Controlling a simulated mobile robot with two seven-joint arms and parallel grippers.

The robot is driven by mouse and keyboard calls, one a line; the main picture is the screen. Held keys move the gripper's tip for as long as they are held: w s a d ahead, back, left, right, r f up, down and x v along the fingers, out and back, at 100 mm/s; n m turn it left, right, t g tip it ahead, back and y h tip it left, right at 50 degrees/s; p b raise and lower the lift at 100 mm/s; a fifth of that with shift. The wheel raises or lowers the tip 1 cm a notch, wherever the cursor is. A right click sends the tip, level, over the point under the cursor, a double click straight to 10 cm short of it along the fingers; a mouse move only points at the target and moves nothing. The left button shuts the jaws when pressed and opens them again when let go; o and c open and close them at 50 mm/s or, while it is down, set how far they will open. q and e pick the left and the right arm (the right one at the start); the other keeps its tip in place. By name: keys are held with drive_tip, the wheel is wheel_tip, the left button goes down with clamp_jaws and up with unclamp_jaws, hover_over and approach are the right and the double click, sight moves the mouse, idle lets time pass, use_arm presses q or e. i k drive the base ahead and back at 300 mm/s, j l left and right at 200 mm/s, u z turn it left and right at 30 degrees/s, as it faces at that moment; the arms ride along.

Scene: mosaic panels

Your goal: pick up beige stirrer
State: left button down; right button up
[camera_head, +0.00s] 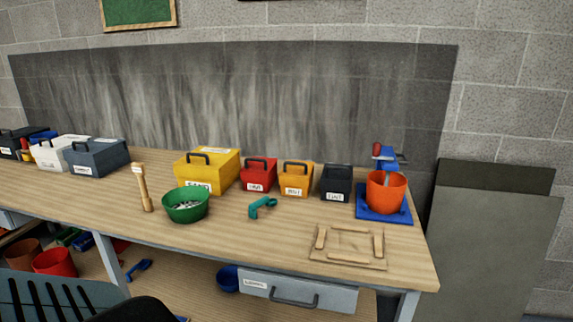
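The beige stirrer (143,188) is on the left part of the wooden workbench (240,232). It is a slim stick with a wider head at its upper end in the picture. It is just left of a green bowl (186,205) with pale bits in it, with a small gap between them. I cannot tell whether the stirrer stands or lies flat. Nothing holds it. Neither of my grippers shows in the head view.
Labelled yellow (208,168), red, orange and black boxes line the back. A teal tool (262,206) lies in the middle. An orange bucket (386,191) stands on a blue base at right, near a wooden frame (348,245). Dark slatted shape (50,300) fills the lower left.

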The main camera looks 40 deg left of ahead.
sight(138, 170)
drive_tip(key=u, duration=2.25)
